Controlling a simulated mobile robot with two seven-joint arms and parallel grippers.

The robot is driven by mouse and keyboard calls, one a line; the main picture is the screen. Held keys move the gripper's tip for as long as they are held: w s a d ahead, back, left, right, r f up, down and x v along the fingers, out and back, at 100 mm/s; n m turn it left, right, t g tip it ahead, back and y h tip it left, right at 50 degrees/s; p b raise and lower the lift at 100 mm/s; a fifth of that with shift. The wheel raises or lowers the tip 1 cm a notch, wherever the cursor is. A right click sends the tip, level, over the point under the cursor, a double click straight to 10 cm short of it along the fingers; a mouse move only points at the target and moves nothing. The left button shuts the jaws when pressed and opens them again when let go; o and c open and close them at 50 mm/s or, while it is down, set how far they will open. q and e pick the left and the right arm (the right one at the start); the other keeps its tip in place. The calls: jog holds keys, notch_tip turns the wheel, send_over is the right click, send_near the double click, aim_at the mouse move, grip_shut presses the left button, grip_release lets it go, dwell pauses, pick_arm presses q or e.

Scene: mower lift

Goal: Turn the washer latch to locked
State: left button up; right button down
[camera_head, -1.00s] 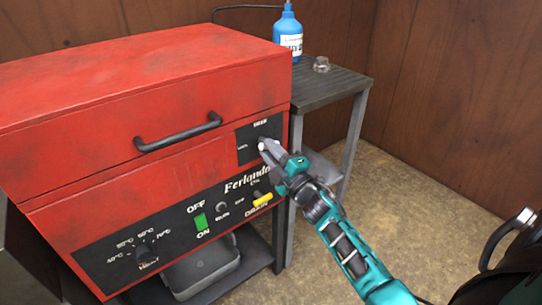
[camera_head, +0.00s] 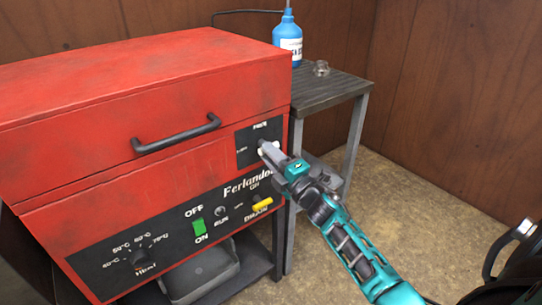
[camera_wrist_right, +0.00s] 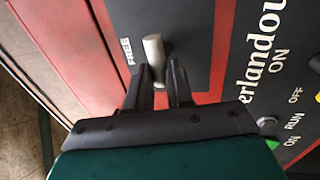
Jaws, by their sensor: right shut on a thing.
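The red washer (camera_head: 120,90) stands at the left with its lid down. Its latch sits on a small black plate (camera_head: 248,135) at the upper right of the front, below the word FREE; a second label to the left is too small to read. My right gripper (camera_head: 264,147) is at this plate and hides most of the latch. In the right wrist view, the latch's grey rounded handle (camera_wrist_right: 154,47) shows between the fingers of my right gripper (camera_wrist_right: 161,72), which is shut on it. The handle's exact setting is hard to tell. My left gripper is out of view.
Below the latch are a yellow drain handle (camera_head: 262,205), a green switch (camera_head: 199,226) and a heat knob (camera_head: 138,258). A dark side table (camera_head: 330,88) beside the washer holds a blue bottle (camera_head: 288,38) and a small metal nut (camera_head: 321,68).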

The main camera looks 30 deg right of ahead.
jog(key=c, duration=1)
grip_release()
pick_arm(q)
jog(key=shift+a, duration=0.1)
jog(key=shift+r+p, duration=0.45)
pick_arm(e)
jog(key=v, duration=1.3)
